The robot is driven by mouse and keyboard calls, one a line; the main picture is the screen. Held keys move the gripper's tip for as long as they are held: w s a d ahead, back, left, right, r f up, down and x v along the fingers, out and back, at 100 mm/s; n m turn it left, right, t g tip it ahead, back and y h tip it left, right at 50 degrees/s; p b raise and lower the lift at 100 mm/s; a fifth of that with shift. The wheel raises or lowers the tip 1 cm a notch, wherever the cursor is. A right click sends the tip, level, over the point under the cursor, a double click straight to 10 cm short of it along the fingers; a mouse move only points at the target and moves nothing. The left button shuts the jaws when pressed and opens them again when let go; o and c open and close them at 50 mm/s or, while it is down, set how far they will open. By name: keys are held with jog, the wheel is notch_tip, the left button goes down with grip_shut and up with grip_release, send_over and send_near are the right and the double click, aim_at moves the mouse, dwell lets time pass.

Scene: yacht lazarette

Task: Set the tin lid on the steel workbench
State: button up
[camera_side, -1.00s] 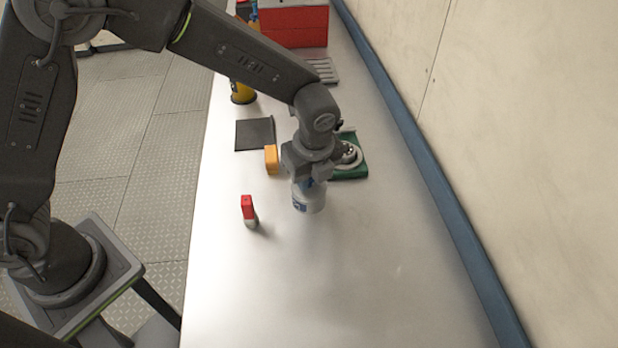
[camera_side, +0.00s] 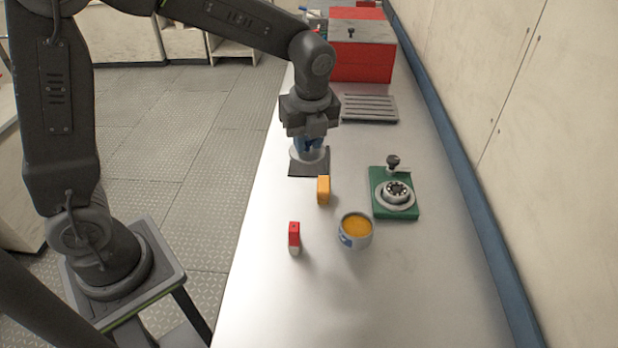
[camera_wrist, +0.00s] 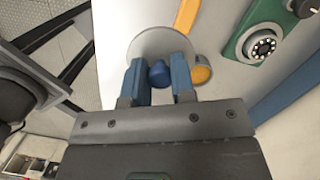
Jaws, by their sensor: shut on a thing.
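My gripper (camera_side: 310,138) is shut on the blue knob (camera_wrist: 158,73) of the tin lid. The lid is a pale grey disc (camera_wrist: 150,42), and its rim also shows under my gripper in the side view (camera_side: 296,156). The lid is held over the dark mat (camera_side: 322,171); any gap below it is hard to judge. The open tin (camera_side: 346,241), with orange contents, stands upright on the steel workbench (camera_side: 400,290), nearer the camera and right of my gripper. The tin shows partly behind the right finger in the wrist view (camera_wrist: 202,75).
A red-topped object (camera_side: 294,236) stands left of the tin. A green fixture (camera_side: 380,180) is at right. A slatted tray (camera_side: 369,108) and red box (camera_side: 362,62) are farther back. The near bench is clear.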

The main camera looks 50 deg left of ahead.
jog(key=s+a+f+n, duration=0.2)
jog(key=s+a, duration=0.3)
jog(key=a, duration=0.2)
jog(key=s+a+f+n, duration=0.2)
jog(key=s+a, duration=0.3)
jog(key=a, duration=0.2)
send_over(279, 202)
jog(key=shift+g, duration=0.3)
jog(key=f, duration=0.6)
jog(key=shift+d+f, duration=0.15)
jog(key=shift+d, duration=0.1)
jog(key=shift+f, duration=2.05)
jog(key=shift+f, duration=0.1)
jog(key=o, duration=0.9)
